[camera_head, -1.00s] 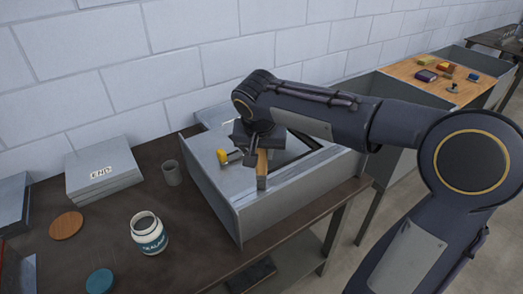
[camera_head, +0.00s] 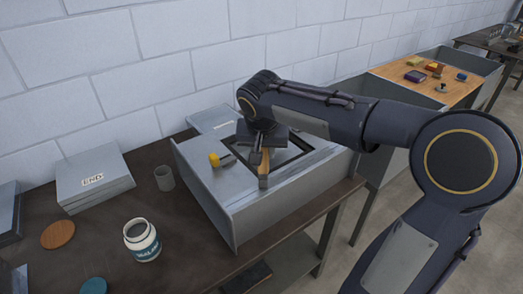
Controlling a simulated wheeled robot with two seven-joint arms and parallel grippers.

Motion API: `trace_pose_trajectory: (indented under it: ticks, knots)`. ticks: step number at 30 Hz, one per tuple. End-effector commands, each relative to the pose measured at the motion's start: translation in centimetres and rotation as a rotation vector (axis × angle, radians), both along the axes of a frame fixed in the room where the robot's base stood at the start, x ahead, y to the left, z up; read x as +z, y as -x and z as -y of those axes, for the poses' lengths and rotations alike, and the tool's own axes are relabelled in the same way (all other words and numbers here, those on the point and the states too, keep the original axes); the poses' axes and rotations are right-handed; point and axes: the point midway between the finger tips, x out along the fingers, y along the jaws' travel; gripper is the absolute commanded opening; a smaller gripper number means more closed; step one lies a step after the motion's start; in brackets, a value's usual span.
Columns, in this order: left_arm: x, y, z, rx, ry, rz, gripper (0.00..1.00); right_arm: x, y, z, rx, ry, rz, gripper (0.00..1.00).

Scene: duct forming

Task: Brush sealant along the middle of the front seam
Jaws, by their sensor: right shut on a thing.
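My right gripper (camera_head: 258,157) is shut on a brush (camera_head: 264,168) with a wooden handle and a grey lower end. It holds the brush upright over the metal duct (camera_head: 204,192), close to the duct's front edge. I cannot tell whether the brush tip touches the seam (camera_head: 275,203). The sealant jar (camera_head: 142,240) is white with a teal label and stands open on the table, left of the duct. My left gripper is not in view.
A yellow-ended tool (camera_head: 215,159) lies on the duct by a dark rectangular opening (camera_head: 290,152). A grey cup (camera_head: 164,178), stacked panels marked END (camera_head: 98,186), and a wooden disc (camera_head: 57,235) stand on the dark table (camera_head: 100,222). A wood-topped bench (camera_head: 420,84) is behind right.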

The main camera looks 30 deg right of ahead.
Motion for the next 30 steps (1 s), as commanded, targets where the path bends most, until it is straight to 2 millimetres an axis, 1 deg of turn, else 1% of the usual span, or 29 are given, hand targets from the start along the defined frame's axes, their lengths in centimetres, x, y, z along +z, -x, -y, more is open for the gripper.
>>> trace_pose_trajectory:
  ticks: [5, 16, 26, 30]
  knots:
    - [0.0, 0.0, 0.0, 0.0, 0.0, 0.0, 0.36, 0.0, 0.0, 0.3, -0.002, -0.001, 0.0, 0.0]
    - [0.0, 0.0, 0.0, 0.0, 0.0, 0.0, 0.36, -0.3, -0.2, 2.7, -0.002, 0.001, 0.001, 0.0]
    - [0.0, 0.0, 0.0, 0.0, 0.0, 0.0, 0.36, -0.3, -0.2, 2.9, 0.0, 0.001, -0.001, 0.0]
    - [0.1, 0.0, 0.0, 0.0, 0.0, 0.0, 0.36, -0.3, -0.2, 3.2, -0.002, 0.0, -0.001, 0.0]
